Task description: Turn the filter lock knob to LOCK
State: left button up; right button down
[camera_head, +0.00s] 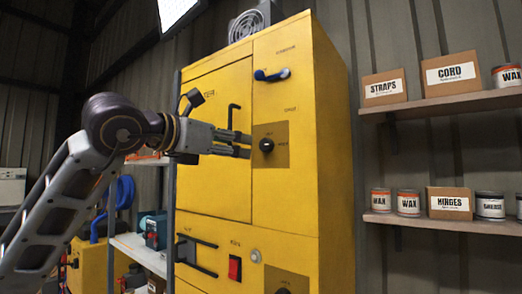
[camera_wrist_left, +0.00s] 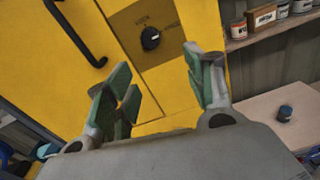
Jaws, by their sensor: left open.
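The filter lock knob (camera_head: 266,145) is a round black knob on a darker square plate on the yellow cabinet (camera_head: 290,215). In the left wrist view the knob (camera_wrist_left: 150,38) lies ahead of the fingers, with lettering above it and to its right; the words are too blurred to read surely. My left gripper (camera_head: 248,145) is open, its fingers pointing at the knob from the left. In the left wrist view the open fingers (camera_wrist_left: 165,85) have green pads with nothing between them. I cannot tell whether a fingertip touches the knob. My right gripper is not in view.
A black door handle (camera_head: 233,115) is left of the knob, and a blue lever (camera_head: 272,75) is above it. Lower on the cabinet are a red switch (camera_head: 235,268) and another black handle (camera_head: 196,255). Shelves (camera_head: 445,104) with boxes and cans stand at the right.

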pick_arm(q)
jog(key=shift+s+a+r+t+y, duration=0.25)
jog(key=shift+s+r, duration=0.1)
jog(key=shift+r, duration=0.1)
jog(key=shift+s+a+r+t+y, duration=0.2)
jog(key=shift+s+r+t, duration=0.1)
jog(key=shift+r, duration=0.15)
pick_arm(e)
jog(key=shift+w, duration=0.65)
pick_arm(q)
jog(key=shift+w, duration=0.1)
jog(key=p, duration=0.2)
send_near(264, 144)
jog(key=x, duration=0.7)
jog(key=shift+r, duration=0.1)
jog(key=shift+w+d, duration=0.25)
jog(key=shift+w, duration=0.2)
jog(key=shift+w+d, duration=0.15)
jog(key=shift+w, duration=0.05)
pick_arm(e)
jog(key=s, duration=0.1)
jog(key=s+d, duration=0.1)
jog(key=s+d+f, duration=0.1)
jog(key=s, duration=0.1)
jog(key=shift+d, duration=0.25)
